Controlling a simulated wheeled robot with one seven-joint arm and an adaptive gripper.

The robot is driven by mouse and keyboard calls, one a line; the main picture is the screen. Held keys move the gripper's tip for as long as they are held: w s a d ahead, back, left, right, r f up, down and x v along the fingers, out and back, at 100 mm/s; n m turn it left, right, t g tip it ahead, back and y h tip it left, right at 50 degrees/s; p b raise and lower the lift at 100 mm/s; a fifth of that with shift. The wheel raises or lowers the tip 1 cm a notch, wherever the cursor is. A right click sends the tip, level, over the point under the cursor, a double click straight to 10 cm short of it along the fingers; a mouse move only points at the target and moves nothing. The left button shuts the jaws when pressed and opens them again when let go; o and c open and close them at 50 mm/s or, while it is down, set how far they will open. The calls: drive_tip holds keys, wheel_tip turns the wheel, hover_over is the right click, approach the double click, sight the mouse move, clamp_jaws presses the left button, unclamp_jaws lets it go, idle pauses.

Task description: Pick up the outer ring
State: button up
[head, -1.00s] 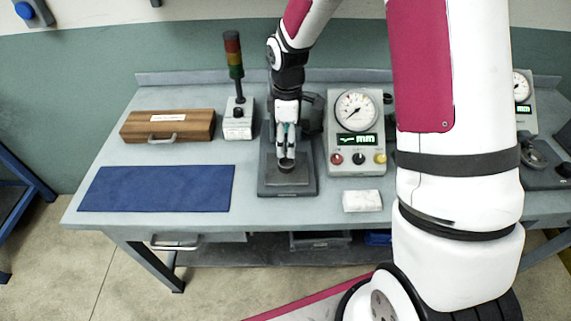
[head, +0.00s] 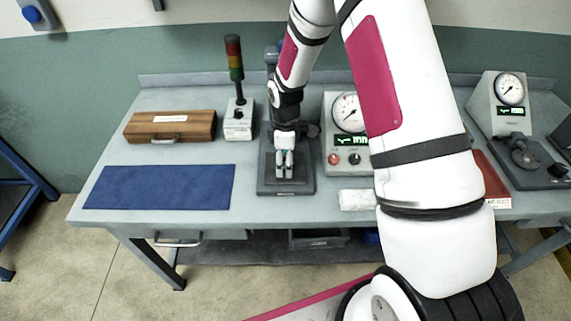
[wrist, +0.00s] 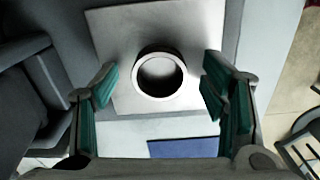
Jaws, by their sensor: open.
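The outer ring, a short metal ring, shows in the wrist view (wrist: 160,96) on a pale square plate (wrist: 112,40), its round opening facing the camera. My gripper (wrist: 158,86) is open, with one green-padded finger left of the ring and one right of it in the picture. Gaps show between ring and fingers; their height difference is hard to tell. In the head view my gripper (head: 284,164) points down over the dark base of the grinder stand (head: 285,190). I cannot make out the ring there, behind the fingers.
A blue mat (head: 160,188) and a wooden case (head: 170,126) lie to the left. A signal tower (head: 238,120) stands behind. A gauge box (head: 346,160) and a white block (head: 356,200) are close on the right, partly behind my arm. A second gauge (head: 508,92) stands farther right.

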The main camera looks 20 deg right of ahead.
drive_tip(key=c, duration=1.4)
drive_tip(key=shift+r, duration=0.2)
drive_tip(key=shift+w+r, duration=0.15)
drive_tip(key=shift+r, duration=0.35)
wheel_tip(320, 180, up, 2)
drive_tip(key=shift+b, duration=0.5)
drive_tip(key=s, duration=0.5)
drive_tip(key=s+r, duration=0.1)
drive_tip(key=s, duration=0.4)
drive_tip(key=s+d, duration=0.1)
drive_tip(key=s, duration=0.5)
drive_tip(key=shift+s+r, duration=0.1)
drive_tip(key=shift+r, duration=0.2)
